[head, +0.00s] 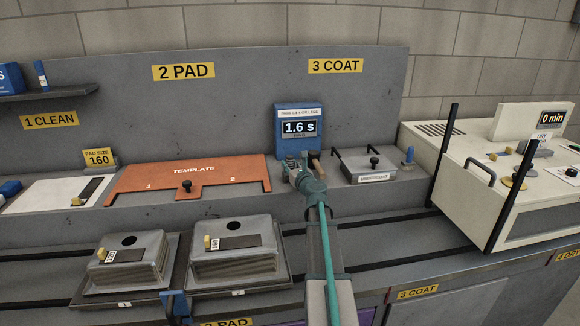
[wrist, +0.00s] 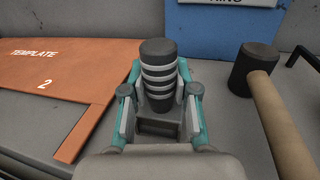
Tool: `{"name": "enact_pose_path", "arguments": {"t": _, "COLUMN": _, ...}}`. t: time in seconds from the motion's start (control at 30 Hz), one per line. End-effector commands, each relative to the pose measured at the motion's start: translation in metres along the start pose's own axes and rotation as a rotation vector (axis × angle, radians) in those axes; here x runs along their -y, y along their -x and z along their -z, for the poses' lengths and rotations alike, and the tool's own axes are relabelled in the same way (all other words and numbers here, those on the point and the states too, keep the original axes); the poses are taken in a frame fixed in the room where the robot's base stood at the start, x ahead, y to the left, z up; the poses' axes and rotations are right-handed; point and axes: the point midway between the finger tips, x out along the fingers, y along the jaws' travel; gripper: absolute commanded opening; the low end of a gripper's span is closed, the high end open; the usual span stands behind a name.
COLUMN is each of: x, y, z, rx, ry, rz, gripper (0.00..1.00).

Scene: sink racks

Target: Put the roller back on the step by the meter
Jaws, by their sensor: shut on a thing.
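The roller (wrist: 158,80) appears to be the dark cylinder with several light rings. It is upright between the fingers of my gripper (wrist: 159,105), which is shut on it. The fingers hide parts of its sides, and I cannot tell whether its base touches the step. In the head view my gripper (head: 299,174) is over the grey step (head: 281,184), in front of the blue meter (head: 298,127). The meter reads 1.6 s; its lower front also shows in the wrist view (wrist: 222,32).
A mallet-like tool (wrist: 275,100) with a dark head and wooden handle lies close right of my gripper. The orange template (head: 190,177) is on the left. An undercoat tray (head: 372,168) stands on the right. Little free room shows between them.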

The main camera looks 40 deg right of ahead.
Motion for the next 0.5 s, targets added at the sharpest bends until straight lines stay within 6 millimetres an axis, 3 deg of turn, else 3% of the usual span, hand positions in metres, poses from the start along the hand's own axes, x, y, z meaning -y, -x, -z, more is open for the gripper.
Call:
{"name": "enact_pose_path", "arguments": {"t": 0.07, "x": 0.0, "y": 0.0, "z": 0.0036, "rx": 0.0, "ry": 0.0, "rz": 0.0, "gripper": 0.0}}
{"name": "enact_pose_path", "arguments": {"t": 0.1, "x": 0.0, "y": 0.0, "z": 0.0023, "rx": 0.0, "ry": 0.0, "rz": 0.0, "gripper": 0.35}}
{"name": "enact_pose_path", "arguments": {"t": 0.2, "x": 0.0, "y": 0.0, "z": 0.0021, "rx": 0.0, "ry": 0.0, "rz": 0.0, "gripper": 0.52}}
{"name": "enact_pose_path", "arguments": {"t": 0.5, "x": 0.0, "y": 0.0, "z": 0.0017, "rx": 0.0, "ry": 0.0, "rz": 0.0, "gripper": 0.54}}
